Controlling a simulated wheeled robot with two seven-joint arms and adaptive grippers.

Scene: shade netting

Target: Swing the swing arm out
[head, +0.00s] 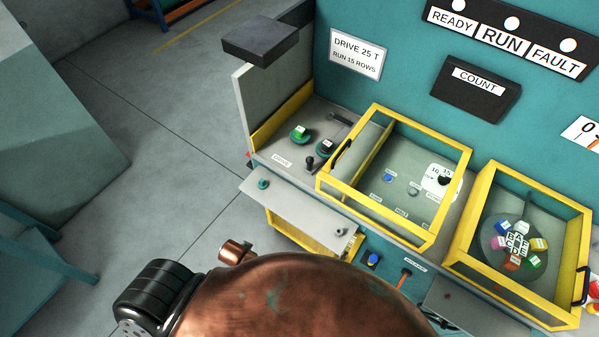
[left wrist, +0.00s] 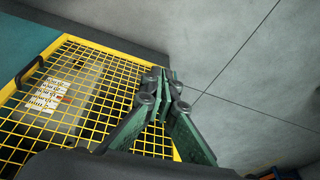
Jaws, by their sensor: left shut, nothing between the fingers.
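A flat grey plate (head: 300,212) juts from the machine's front in the head view, with a green knob (head: 263,184) at its left end and a small pivot-like fitting (head: 341,232) at its right end. It may be the swing arm; I cannot tell for certain. My left gripper (left wrist: 163,78) is shut and empty in the left wrist view, its fingers in front of or over the edge of a yellow mesh guard (left wrist: 95,95). I cannot tell whether they touch it. In the head view my own arm hides the lower middle. My right gripper is not in view.
A console (head: 290,160) carries green and black buttons and a small lever. Two yellow-framed covers (head: 405,115) (head: 480,205) stand to its right. A dark block (head: 260,40) tops the grey side panel.

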